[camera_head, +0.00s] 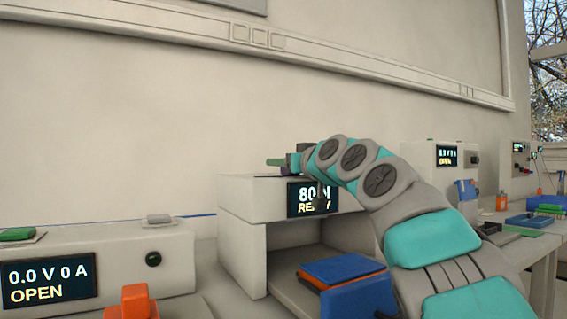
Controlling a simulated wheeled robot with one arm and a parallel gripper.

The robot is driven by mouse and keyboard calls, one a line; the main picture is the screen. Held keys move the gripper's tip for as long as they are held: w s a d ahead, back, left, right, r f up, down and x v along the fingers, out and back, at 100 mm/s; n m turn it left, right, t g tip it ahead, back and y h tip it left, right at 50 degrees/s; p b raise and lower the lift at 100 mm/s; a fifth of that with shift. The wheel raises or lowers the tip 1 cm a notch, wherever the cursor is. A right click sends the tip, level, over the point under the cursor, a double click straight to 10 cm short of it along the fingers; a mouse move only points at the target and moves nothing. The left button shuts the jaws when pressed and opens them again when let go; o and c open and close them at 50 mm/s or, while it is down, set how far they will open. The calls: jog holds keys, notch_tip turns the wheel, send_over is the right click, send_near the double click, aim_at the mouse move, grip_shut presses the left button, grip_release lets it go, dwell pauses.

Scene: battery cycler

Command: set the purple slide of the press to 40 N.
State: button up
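The press (241,241) is a white box unit with an open bay, near the middle. Its dark display (298,197) appears to read 80 N and READY, with some characters covered by my arm. My gripper (278,162) is over the top of the press, pointing left. A dark, slightly purple sliver, possibly the purple slide (259,175), shows just below the gripper tip. The rest of it is hidden, and I cannot tell whether the gripper touches it.
At left, a white unit (120,245) shows 0.0 V 0 A OPEN, with an orange part (133,302) in front. More instruments (439,177) stand at right behind my arm. The wall above the press is clear.

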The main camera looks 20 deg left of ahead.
grip_shut()
dwell(1.0)
